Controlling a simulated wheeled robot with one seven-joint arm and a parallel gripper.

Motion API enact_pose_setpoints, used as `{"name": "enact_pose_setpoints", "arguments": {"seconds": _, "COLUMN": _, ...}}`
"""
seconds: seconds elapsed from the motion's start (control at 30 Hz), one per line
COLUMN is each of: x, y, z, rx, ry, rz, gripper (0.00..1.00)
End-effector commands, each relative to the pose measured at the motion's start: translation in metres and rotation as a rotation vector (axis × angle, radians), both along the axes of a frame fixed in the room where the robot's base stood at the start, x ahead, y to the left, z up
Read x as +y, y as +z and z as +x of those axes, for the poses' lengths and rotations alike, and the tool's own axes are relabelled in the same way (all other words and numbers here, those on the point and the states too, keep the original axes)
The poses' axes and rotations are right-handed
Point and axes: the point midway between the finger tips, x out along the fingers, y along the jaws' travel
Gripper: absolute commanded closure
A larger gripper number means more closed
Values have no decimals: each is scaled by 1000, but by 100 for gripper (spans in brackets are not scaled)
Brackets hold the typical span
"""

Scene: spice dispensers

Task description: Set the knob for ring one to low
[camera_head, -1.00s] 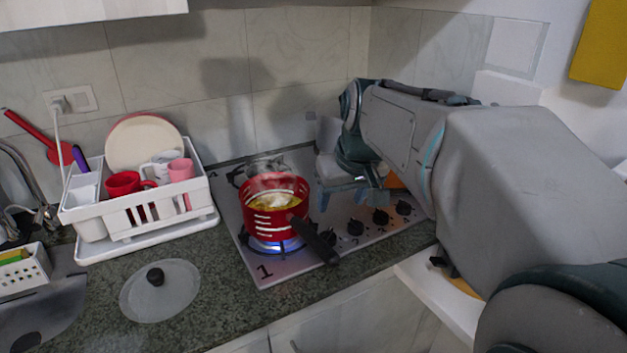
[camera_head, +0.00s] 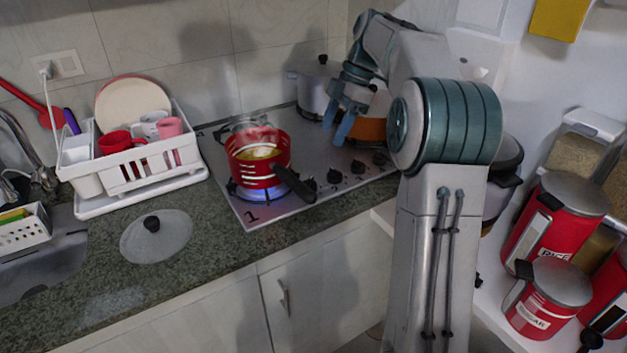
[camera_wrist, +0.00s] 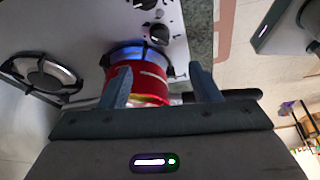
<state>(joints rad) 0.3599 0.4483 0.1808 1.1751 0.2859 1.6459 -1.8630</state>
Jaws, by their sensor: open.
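The steel hob (camera_head: 290,205) carries a row of several black knobs along its right front part, among them one knob (camera_head: 334,175) just right of the pot handle. The knob nearest the pot (camera_head: 309,186) is partly behind that handle. The figure 1 is printed at the hob's front left corner. The ring by it burns blue under a red pot (camera_head: 258,160). I cannot read any knob's setting. My gripper (camera_head: 337,122) is open and empty, above the hob behind the knobs. In the wrist view its fingers frame the red pot (camera_wrist: 150,88), and a knob (camera_wrist: 159,34) shows beyond.
The pot's black handle (camera_head: 295,185) sticks out toward the knobs. A grey pot (camera_head: 318,88) and an orange pot (camera_head: 370,130) stand at the back right of the hob. A glass lid (camera_head: 157,237) lies on the counter. Red canisters (camera_head: 548,290) stand at the right.

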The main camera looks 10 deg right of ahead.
Motion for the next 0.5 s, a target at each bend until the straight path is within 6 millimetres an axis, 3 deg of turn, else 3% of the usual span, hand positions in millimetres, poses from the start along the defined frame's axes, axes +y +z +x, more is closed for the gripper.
{"name": "enact_pose_setpoints", "arguments": {"seconds": 0.27, "x": 9, "y": -18, "z": 2, "rx": -6, "ry": 50, "rz": 12, "gripper": 43}}
{"name": "enact_pose_setpoints", "arguments": {"seconds": 0.5, "x": 28, "y": -65, "z": -2, "rx": -4, "ry": 50, "rz": 12, "gripper": 43}}
